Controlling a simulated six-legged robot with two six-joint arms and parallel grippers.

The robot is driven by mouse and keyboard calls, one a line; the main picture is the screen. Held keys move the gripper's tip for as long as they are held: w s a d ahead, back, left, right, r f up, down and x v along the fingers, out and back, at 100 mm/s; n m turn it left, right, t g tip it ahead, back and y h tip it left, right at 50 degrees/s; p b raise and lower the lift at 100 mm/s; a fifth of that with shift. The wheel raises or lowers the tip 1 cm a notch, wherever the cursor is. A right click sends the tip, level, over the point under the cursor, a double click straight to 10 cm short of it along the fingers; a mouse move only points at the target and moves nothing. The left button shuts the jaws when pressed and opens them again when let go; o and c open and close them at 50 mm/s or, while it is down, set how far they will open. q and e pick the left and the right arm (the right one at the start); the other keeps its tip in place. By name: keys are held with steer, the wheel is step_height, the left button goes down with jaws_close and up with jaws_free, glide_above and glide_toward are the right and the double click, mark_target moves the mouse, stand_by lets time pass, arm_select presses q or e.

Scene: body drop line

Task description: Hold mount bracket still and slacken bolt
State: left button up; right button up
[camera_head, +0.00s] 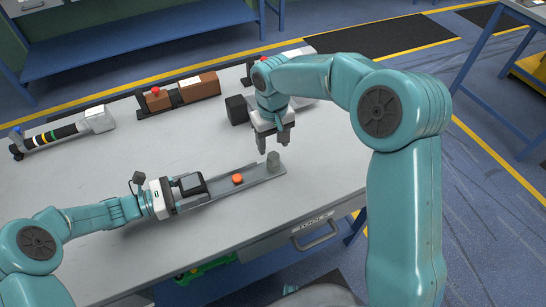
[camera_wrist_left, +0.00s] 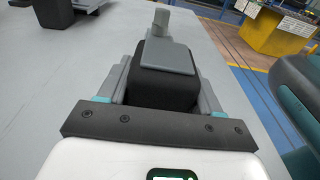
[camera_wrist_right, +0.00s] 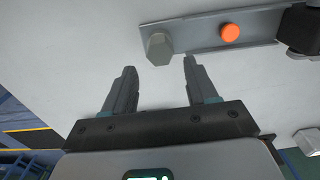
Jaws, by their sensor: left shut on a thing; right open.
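The mount bracket (camera_head: 217,187) is a long grey channel lying on the bench, with an orange round knob (camera_head: 237,179) on it. The bolt (camera_head: 273,160) is a grey hex piece standing upright at its right end; it also shows in the right wrist view (camera_wrist_right: 159,47). My left gripper (camera_head: 180,190) is shut on the bracket's dark block (camera_wrist_left: 163,92) at the left end. My right gripper (camera_head: 274,148) is open, pointing down just above the bolt. In the right wrist view the bolt lies just beyond the fingertips, apart from them.
Behind on the bench are a black cube (camera_head: 237,109), brown blocks with a red knob (camera_head: 199,87) and a banded tool (camera_head: 58,133) with a grey box end. A drawer handle (camera_head: 318,236) sticks out at the front. The bench's left middle is clear.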

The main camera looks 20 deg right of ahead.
mark_target(273, 155)
steer(key=shift+f, duration=2.75)
jaws_close()
steer(key=shift+c, duration=0.4)
jaws_free()
